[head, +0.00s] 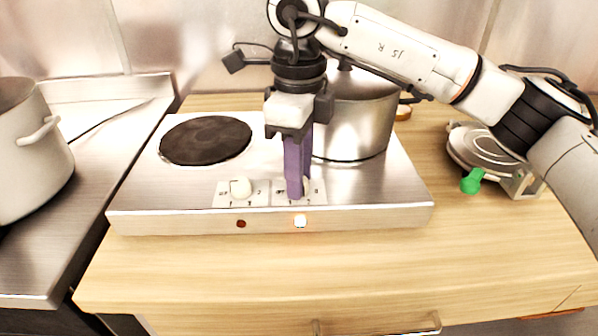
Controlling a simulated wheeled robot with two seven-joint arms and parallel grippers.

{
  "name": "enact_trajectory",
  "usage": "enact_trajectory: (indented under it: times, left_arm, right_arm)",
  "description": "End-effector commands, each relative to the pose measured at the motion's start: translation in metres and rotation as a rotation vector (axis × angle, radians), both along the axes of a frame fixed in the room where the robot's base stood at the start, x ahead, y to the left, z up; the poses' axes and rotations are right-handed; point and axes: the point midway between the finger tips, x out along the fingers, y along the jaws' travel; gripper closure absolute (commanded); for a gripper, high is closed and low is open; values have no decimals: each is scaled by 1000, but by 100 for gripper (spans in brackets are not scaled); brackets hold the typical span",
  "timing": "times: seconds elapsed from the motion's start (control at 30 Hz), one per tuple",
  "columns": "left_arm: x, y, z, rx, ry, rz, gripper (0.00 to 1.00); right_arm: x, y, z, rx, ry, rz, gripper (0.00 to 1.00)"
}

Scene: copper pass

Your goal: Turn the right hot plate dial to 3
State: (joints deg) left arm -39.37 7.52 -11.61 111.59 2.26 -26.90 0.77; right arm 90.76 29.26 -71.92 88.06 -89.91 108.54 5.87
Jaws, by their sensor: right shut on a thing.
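The silver double hot plate (370,208) stands on the wooden counter. Its left dial (241,187) is a white knob on a marked scale plate. The right dial's scale plate (316,191) is partly visible, and its knob is mostly hidden behind the purple fingers of my right gripper (297,190). The gripper points down from above and is shut on the right dial. The setting of the right dial cannot be read. The right indicator lamp (300,221) glows bright, and the left lamp (241,224) is dark red. My left gripper is not in view.
A steel pot (352,125) stands on the right plate, behind my gripper. The left plate (206,140) is dark and bare. A large pot (30,150) stands at far left. A metal appliance with a green handle (472,181) sits at right. The front counter is clear.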

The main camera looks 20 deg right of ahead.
Motion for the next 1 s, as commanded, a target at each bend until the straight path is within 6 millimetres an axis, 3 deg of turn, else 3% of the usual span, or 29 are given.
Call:
enact_trajectory:
  times: [1.0]
  left_arm:
    - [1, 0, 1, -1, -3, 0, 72]
  right_arm:
    - [2, 1, 3, 2, -8, 934, 96]
